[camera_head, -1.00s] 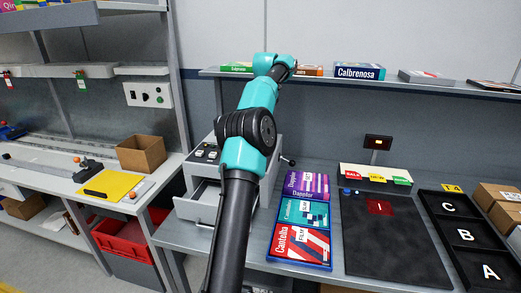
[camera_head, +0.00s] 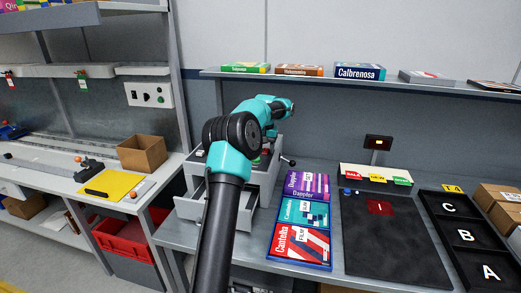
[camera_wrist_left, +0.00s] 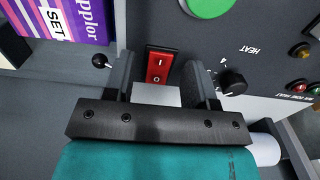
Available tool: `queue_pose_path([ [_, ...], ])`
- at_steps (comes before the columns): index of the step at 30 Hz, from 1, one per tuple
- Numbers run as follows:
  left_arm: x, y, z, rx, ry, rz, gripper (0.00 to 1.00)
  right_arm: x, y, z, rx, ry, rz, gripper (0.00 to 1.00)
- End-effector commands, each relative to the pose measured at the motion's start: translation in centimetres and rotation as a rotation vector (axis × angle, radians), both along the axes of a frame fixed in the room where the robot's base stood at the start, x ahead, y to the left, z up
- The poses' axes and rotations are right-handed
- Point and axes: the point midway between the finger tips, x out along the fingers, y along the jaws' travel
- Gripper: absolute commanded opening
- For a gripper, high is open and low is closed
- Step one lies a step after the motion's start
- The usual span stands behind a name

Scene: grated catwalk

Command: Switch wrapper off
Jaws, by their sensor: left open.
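The wrapper (camera_head: 190,208) is a pale grey machine on the bench, partly hidden behind my left arm. In the left wrist view its panel (camera_wrist_left: 262,72) carries a red rocker switch (camera_wrist_left: 158,66) marked I and O, a black HEAT knob (camera_wrist_left: 232,81), a large green button (camera_wrist_left: 209,5) and small lamps. I cannot tell which side of the rocker is pressed. My left gripper (camera_wrist_left: 162,82) is open and empty, its two fingers on either side of the rocker in the picture. Contact cannot be told. My right gripper is not in view.
A black-knobbed lever (camera_wrist_left: 100,60) stands close to the left finger. A blue tray (camera_head: 271,262) of boxes lies right of the wrapper, then a dark mat (camera_head: 390,245) and a black lettered tray (camera_head: 452,219). A shelf (camera_head: 420,88) runs above.

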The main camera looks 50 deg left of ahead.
Motion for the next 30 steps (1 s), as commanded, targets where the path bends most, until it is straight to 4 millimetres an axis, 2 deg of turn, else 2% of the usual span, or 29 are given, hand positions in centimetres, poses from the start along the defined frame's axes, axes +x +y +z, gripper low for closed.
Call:
queue_pose_path([
  [11,0.18,-0.13,-0.55,0.001,-0.001,-0.003,0.51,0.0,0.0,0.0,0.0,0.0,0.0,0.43],
  [26,0.16,-0.13,-0.53,0.001,-0.001,-0.002,0.03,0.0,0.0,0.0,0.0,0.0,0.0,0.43],
  [30,0.18,-0.12,-0.54,-0.002,0.002,-0.002,0.02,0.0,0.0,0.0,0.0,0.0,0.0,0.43],
])
